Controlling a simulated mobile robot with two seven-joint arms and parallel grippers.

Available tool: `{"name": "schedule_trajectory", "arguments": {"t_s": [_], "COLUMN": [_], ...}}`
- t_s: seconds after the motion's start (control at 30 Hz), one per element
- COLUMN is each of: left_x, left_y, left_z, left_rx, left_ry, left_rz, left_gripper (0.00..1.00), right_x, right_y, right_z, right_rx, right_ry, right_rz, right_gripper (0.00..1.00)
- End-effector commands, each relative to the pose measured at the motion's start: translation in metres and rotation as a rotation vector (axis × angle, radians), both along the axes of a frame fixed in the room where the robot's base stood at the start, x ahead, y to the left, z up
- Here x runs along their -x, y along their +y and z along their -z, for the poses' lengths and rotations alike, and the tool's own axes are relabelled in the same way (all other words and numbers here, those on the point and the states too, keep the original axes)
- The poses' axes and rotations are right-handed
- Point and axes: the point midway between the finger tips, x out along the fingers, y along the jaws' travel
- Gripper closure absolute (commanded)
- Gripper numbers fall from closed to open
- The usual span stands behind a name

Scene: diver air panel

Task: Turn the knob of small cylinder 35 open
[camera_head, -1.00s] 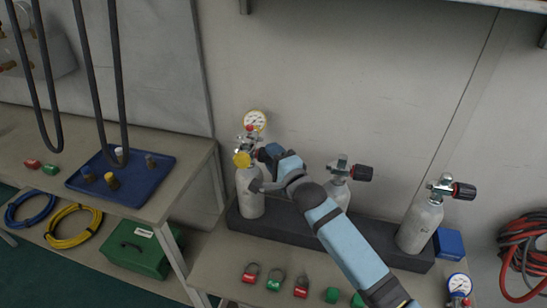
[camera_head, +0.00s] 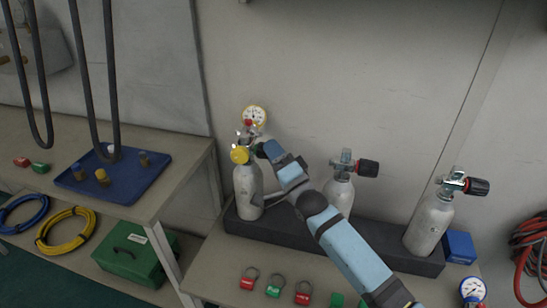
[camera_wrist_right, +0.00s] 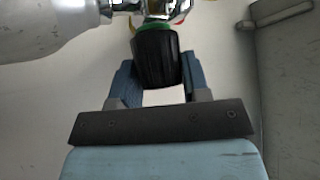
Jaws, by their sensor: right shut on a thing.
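Three small silver cylinders stand in a dark rack (camera_head: 375,238). The left cylinder (camera_head: 247,188) has a gauge (camera_head: 254,115) and a yellow round part (camera_head: 240,155) at its valve. My right gripper (camera_head: 268,150) is at that valve from the right. In the right wrist view, its two blue fingers (camera_wrist_right: 156,82) are shut on a black ribbed knob (camera_wrist_right: 157,57), one on each side. The middle cylinder (camera_head: 338,193) and right cylinder (camera_head: 428,225) have black knobs pointing right. I cannot read any cylinder number. My left gripper is not in view.
Padlock-like red and green tags (camera_head: 273,285) lie on the bench front. A blue box (camera_head: 459,246) and a second gauge (camera_head: 473,289) are at the right. A blue tray (camera_head: 130,190) lies on the left table, with black hoses hanging above. Red hose (camera_head: 530,262) hangs far right.

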Motion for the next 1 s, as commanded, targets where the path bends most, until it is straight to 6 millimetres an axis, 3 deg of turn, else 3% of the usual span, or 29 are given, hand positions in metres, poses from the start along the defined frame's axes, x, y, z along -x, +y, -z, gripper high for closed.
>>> {"name": "schedule_trajectory", "arguments": {"t_s": [0.5, 0.53, 0.6, 1.0], "left_x": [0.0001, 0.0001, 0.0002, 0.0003], "left_y": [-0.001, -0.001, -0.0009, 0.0], "left_z": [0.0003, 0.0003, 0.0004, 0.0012], "left_rx": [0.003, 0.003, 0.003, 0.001], "left_ry": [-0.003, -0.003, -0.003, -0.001], "left_rz": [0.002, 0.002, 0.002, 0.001], "left_gripper": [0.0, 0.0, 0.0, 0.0], "right_x": [0.0, 0.0, 0.0, 0.0045], "right_y": [0.0001, 0.0001, 0.0001, -0.0044], "right_z": [-0.0002, -0.0002, -0.0002, 0.0032], "right_rx": [0.003, 0.003, 0.003, 0.005], "right_ry": [-0.022, -0.022, -0.022, -0.021], "right_rz": [0.0, 0.0, 0.0, 0.001], "right_gripper": [0.81, 0.5, 0.34, 0.31]}}
